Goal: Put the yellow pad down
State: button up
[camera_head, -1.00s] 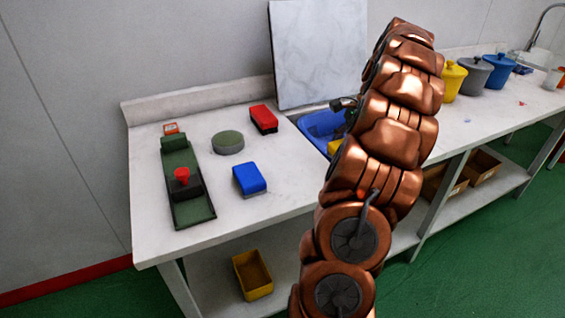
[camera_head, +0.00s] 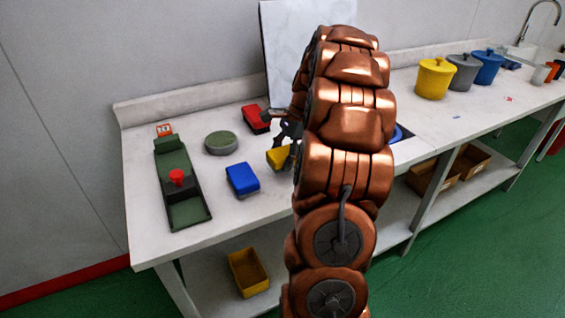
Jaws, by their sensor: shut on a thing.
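The yellow pad (camera_head: 278,157) shows just left of my arm, to the right of the blue pad. My gripper (camera_head: 284,140) is shut on it, and my copper arm hides the pad's right part and most of the gripper. I cannot tell whether the pad touches the worktop (camera_head: 225,215) or hangs just above it. The blue pad (camera_head: 242,180) and the red pad (camera_head: 256,118) lie on the worktop to the left and behind.
A round grey-green pad (camera_head: 221,142) and a green dispenser with a red knob (camera_head: 176,178) stand at the left. A blue basin (camera_head: 400,134) is mostly behind my arm. Lidded yellow (camera_head: 434,80), grey and blue pots stand at the right.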

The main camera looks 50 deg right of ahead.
jog(key=shift+f, duration=1.35)
jog(key=shift+f, duration=0.15)
jog(key=o, duration=1.3)
jog(key=shift+b+v, duration=0.4)
jog(key=shift+v, duration=5.75)
jog(key=shift+a, duration=0.1)
